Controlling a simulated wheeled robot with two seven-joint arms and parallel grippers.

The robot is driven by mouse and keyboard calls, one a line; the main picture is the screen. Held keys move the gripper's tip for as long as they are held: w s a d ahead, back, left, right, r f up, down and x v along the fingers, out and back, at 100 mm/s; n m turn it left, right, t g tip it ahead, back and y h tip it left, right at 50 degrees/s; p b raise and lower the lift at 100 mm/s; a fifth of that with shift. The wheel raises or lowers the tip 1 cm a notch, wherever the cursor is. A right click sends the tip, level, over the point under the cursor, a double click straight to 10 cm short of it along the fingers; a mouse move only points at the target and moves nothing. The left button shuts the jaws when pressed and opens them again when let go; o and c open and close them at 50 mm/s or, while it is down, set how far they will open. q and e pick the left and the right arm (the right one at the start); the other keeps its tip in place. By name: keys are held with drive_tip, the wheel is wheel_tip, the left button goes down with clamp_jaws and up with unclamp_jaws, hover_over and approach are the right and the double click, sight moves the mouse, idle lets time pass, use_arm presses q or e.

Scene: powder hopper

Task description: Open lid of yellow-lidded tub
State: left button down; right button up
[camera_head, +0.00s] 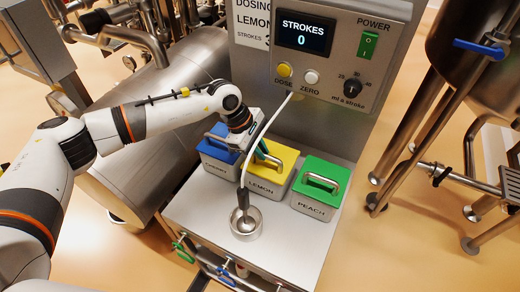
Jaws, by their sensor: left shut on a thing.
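The tub labelled LEMON (262,188) stands in the middle of a row of three on the steel ledge. Its yellow lid (284,161) appears to sit on the tub. My left gripper (262,154) reaches in from the left above the blue lid. Its fingers are at the handle of the yellow lid and shut on it. The arm, the fingers and a pale hose hide the lid's left side and much of the handle. My right gripper is not in view.
A blue-lidded tub (216,160) is close on the left and a green-lidded PEACH tub (318,185) close on the right. The pale hose (259,134) hangs in front, its nozzle over a steel cup (245,232). The control panel (325,55) rises behind.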

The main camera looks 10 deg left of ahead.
use_arm(q)
drive_tip(key=shift+w+d+r+n+g+y+b, duration=0.25)
drive_tip(key=shift+w+r+g+b, duration=0.45)
drive_tip(key=shift+b, duration=0.8)
drive_tip(key=shift+w+d+r+n+g+y+b, duration=0.15)
drive_tip(key=shift+w+d+r+g+b, duration=0.25)
drive_tip(key=shift+w+r+b, duration=0.75)
drive_tip(key=shift+w+d+r+b, duration=0.2)
drive_tip(key=shift+w+b, duration=0.25)
drive_tip(key=shift+b, duration=0.3)
drive_tip(key=shift+w+d+r+b, duration=0.1)
drive_tip(key=shift+w+r+b, duration=0.1)
drive_tip(key=shift+w+b, duration=0.4)
drive_tip(key=shift+s, duration=0.2)
drive_tip(key=c, duration=1.5)
unclamp_jaws()
drive_tip(key=shift+w+f, duration=0.1)
drive_tip(key=shift+o, duration=0.5)
drive_tip(key=shift+w+d, duration=0.1)
drive_tip(key=shift+w, duration=0.15)
drive_tip(key=b+v, duration=0.1)
drive_tip(key=v, duration=1.1)
drive_tip(key=shift+b, duration=0.35)
drive_tip(key=shift+w, duration=0.15)
